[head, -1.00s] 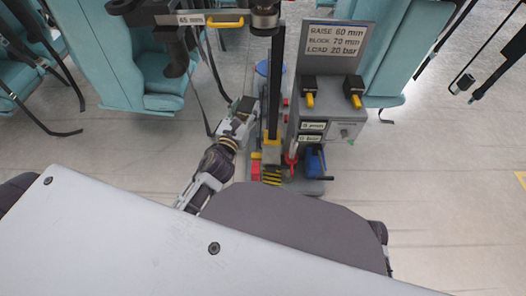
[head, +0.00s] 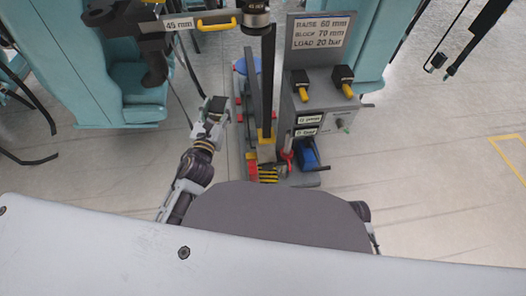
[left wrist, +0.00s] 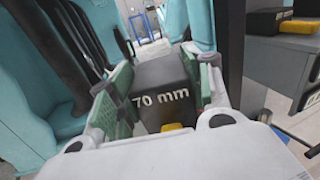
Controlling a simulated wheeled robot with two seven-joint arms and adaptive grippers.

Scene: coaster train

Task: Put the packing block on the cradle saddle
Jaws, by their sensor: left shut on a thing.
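The packing block (left wrist: 162,85) is black, marked "70 mm", with a yellow part at its near lower edge. In the left wrist view it sits between the green-padded fingers of my left gripper (left wrist: 155,97), which is shut on it. In the head view my left gripper (head: 214,108) is left of the dark upright post (head: 268,85), with a gap between them. The block is hard to make out there. My right gripper is not in view.
A grey panel (head: 320,110) right of the post reads "RAISE 60 mm, BLOCK 70 mm, LOAD 20 bar". Two black blocks with yellow handles (head: 300,85) (head: 343,78) sit on it. Teal seats (head: 130,85) stand at left and back. Floor at right is clear.

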